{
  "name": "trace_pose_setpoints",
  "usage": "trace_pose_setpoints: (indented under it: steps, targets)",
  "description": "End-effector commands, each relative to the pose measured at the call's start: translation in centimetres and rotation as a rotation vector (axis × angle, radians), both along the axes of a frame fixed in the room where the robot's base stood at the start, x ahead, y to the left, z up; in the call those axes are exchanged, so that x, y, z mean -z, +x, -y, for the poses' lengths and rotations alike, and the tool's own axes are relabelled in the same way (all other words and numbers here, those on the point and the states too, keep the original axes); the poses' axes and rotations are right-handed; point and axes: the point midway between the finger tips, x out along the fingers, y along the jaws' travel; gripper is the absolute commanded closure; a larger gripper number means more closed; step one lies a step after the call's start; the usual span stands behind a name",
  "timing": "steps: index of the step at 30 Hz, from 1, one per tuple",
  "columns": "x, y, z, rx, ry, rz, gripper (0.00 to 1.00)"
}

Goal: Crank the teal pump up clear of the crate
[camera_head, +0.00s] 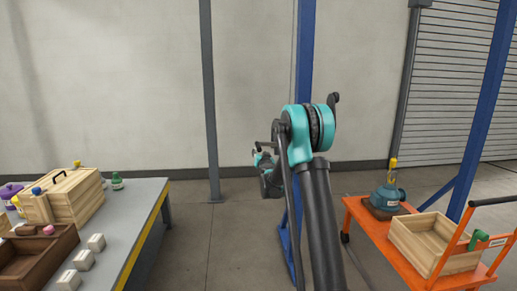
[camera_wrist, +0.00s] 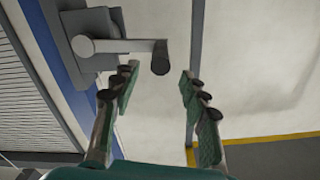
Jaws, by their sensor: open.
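The teal pump (camera_head: 388,196) sits upright on a dark base on an orange cart, with a yellow hook (camera_head: 393,163) at its top. An open wooden crate (camera_head: 425,252) stands in front of it on the same cart; the pump looks to be outside this crate. In the wrist view, a grey crank arm (camera_wrist: 120,46) with a dark handle knob (camera_wrist: 160,58) projects from a grey housing by a blue post. My gripper (camera_wrist: 157,77) is open and empty, its fingertips just short of the knob, which lies roughly between them. In the head view my arm mostly hides the crank.
A blue post (camera_head: 305,60) stands behind my arm, and another blue post (camera_head: 487,105) leans at the right. A grey table (camera_head: 130,225) at left holds a lidded wooden box (camera_head: 75,195), a brown tray (camera_head: 30,268), and white blocks. The floor between table and cart looks clear.

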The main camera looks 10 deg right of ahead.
Motion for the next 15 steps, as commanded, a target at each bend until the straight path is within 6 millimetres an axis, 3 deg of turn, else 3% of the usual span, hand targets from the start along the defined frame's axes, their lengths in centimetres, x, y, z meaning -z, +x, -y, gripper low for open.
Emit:
trace_pose_setpoints:
  steps: [9, 15]
  targets:
    - [0.0, 6.3, 0.0, -0.001, 0.0, 0.0, 0.56]
    - [0.0, 9.0, 0.0, -0.001, 0.0, 0.0, 0.56]
